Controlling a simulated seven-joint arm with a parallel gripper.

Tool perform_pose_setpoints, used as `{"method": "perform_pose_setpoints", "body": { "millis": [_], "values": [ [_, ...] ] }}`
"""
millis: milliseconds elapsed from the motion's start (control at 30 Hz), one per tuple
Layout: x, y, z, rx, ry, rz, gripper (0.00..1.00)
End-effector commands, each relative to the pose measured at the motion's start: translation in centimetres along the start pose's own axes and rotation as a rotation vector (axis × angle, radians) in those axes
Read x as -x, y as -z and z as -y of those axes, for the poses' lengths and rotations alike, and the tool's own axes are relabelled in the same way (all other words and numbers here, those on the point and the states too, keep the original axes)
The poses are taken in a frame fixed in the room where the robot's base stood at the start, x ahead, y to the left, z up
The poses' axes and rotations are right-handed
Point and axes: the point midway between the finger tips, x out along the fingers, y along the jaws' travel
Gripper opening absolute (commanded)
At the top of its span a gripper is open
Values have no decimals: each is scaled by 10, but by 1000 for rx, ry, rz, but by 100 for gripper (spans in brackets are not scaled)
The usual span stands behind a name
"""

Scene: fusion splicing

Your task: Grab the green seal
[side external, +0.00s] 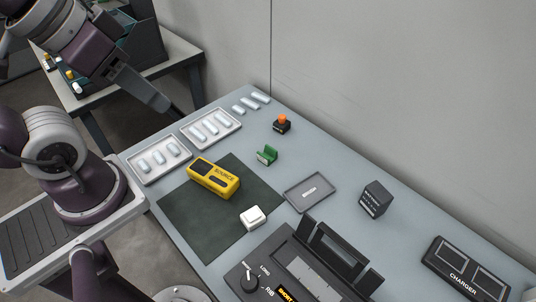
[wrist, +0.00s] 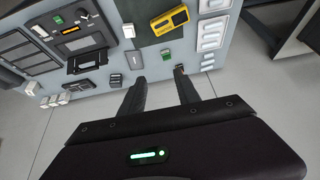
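The green seal (side external: 267,154) is a small green block with a raised back edge. It sits on the grey table to the right of the dark mat. It also shows small in the wrist view (wrist: 165,53), beyond my fingertips and between their directions. My gripper (side external: 170,104) is high at the upper left in the side view, well apart from the seal. In the wrist view my gripper (wrist: 160,76) has its two dark fingers spread, with nothing between them.
A black block with an orange knob (side external: 282,123) stands behind the seal. The yellow source meter (side external: 213,178) and white box (side external: 253,217) are on the mat (side external: 180,212). A grey tray (side external: 292,195), black battery (side external: 375,198) and charger (side external: 465,268) stand rightward. White trays (side external: 152,177) line the left.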

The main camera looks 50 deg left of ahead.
Motion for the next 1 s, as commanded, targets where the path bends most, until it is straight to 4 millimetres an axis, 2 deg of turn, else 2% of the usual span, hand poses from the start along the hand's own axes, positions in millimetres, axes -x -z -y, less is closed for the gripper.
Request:
{"method": "perform_pose_setpoints", "body": {
  "millis": [33,100,400,467,567,667,767,800,867,900,1000],
  "values": [
    [0,0,0,0,0,0,50],
    [0,0,0,0,0,0,64],
    [-1,2,0,9,0,3,64],
    [-4,10,0,53,-2,21,64],
    [-22,42,0,231,0,83,64],
    [-63,84,1,500,23,164,64],
    [-122,116,5,783,77,240,64],
    [-151,125,7,898,108,270,64],
    [-198,133,10,1069,161,307,64],
    [-228,133,13,1175,200,327,64],
    [-296,124,19,1398,295,358,64]
  ]
}}
